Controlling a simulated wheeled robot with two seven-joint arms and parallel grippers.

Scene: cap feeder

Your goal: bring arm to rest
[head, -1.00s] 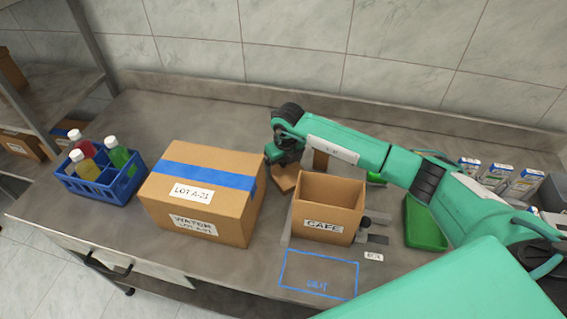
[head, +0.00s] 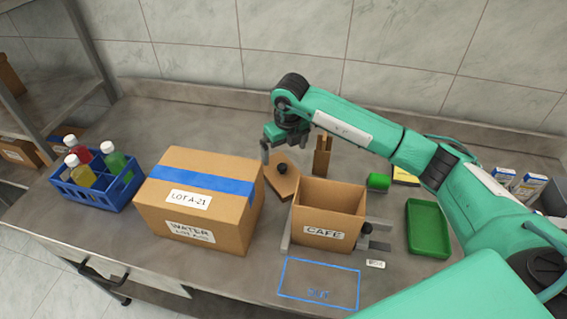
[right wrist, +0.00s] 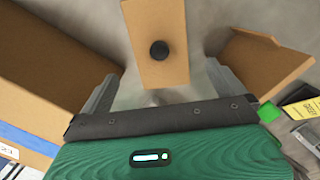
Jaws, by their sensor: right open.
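My right arm reaches in from the right in the head view. Its gripper (head: 276,150) is open and empty, above the counter behind the boxes. Below it lies a flat brown piece with a black knob (head: 281,168). In the right wrist view this brown piece (right wrist: 155,22) shows beyond and between the two spread fingers (right wrist: 160,85), apart from them. A closed WATER box (head: 200,205) with blue tape stands to the left. My left gripper is not in view.
A blue crate (head: 100,195) with several bottles stands at the far left. A brown upright block (head: 322,158), a green item (head: 378,182) and a green tray (head: 428,228) are right of the gripper. A blue outline (head: 318,284) marks bare counter in front.

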